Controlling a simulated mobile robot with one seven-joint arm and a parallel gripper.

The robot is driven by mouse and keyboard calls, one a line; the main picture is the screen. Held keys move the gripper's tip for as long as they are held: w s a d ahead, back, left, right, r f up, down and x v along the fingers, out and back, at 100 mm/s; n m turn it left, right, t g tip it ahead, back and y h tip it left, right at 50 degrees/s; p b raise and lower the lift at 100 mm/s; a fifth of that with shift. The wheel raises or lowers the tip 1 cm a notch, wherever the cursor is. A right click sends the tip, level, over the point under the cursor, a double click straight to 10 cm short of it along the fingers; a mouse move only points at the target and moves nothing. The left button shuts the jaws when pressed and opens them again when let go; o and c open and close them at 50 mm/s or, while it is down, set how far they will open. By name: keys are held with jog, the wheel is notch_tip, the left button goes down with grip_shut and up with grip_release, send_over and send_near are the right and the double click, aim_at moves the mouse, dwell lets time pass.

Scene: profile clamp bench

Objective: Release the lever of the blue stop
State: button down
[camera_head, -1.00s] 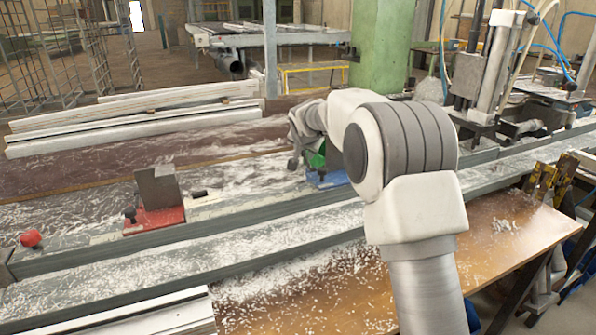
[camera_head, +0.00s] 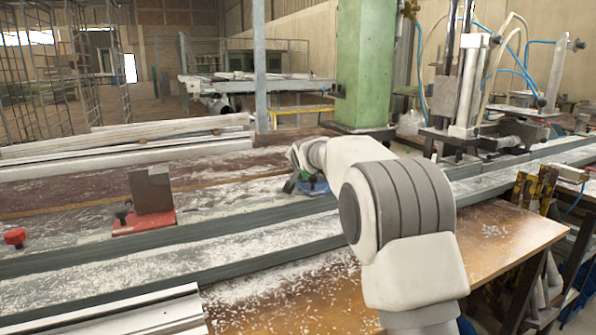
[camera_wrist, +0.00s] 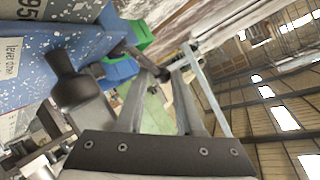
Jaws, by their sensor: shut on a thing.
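The blue stop (camera_head: 314,188) sits on the rail in the head view, partly hidden behind my arm. In the wrist view its speckled blue body (camera_wrist: 40,65) fills the left side, with a white label and a black knob (camera_wrist: 75,88). A dark lever (camera_wrist: 145,62) runs from beside a green part (camera_wrist: 139,36) to a dark end between my fingertips. My gripper (camera_wrist: 164,76) is shut on this lever. In the head view my gripper (camera_head: 290,183) is low at the left side of the blue stop; its fingertips are too small to make out.
A red stop (camera_head: 145,222) with a grey block stands further left on the rail, and a red knob (camera_head: 15,236) lies beyond it. White profiles (camera_head: 125,137) are stacked behind. A green pillar (camera_head: 362,70) and a clamp machine (camera_head: 465,95) stand at the back right. Shavings cover the bench.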

jog(key=shift+d+f, duration=0.1)
jog(key=shift+d, duration=0.05)
dwell(0.4)
jog(key=c, duration=0.6)
grip_release()
jog(key=shift+o, duration=0.2)
jog(key=shift+s, duration=0.15)
jog(key=v, duration=1.7)
jog(key=shift+s, duration=0.1)
